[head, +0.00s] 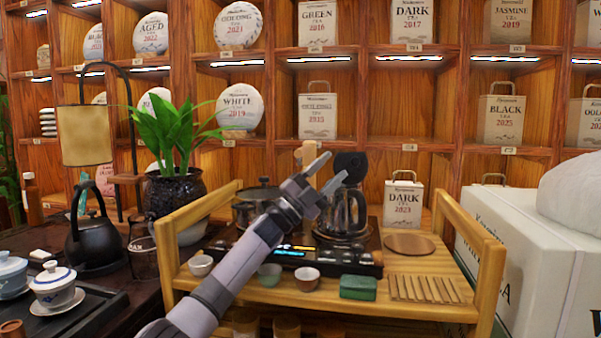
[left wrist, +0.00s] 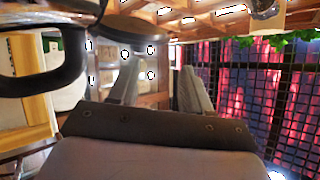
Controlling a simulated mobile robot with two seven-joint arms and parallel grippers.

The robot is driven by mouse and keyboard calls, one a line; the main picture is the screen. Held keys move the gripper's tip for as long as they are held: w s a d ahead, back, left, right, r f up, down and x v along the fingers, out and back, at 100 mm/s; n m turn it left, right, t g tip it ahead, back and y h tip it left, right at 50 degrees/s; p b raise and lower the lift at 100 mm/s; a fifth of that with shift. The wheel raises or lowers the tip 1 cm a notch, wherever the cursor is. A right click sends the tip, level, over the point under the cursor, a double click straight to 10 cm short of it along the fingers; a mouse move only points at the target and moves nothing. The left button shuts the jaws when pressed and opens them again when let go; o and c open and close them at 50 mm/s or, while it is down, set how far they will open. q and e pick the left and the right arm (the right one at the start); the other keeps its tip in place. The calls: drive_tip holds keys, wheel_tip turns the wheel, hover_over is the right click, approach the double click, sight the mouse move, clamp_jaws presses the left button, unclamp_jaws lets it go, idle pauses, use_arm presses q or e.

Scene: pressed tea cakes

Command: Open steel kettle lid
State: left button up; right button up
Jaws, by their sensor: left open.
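The steel kettle (head: 344,213), shiny and dark, stands on the black tea stove on the wooden rack in the head view. Its dark round lid (head: 351,166) stands tilted up steeply above the body, as if open. My left gripper (head: 327,172) is open and empty, its fingers just left of the lid and above the kettle. I cannot tell whether they touch the lid. In the left wrist view a dark disc (left wrist: 130,29), apparently the lid, lies just beyond the open fingers, and a black loop handle (left wrist: 45,82) shows at left. My right gripper is not in view.
A lidded pot (head: 259,197) stands left of the kettle, partly behind my left arm. Small cups (head: 306,277), a green box (head: 358,287) and a slatted mat (head: 426,289) lie in front. The rack's raised side rails (head: 470,235) flank the stove (head: 355,260).

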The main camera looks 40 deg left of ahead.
use_arm(q)
drive_tip(key=s+a, duration=0.2)
drive_tip(key=s, duration=0.4)
drive_tip(key=shift+s+a, duration=0.25)
drive_tip(key=shift+a, duration=0.1)
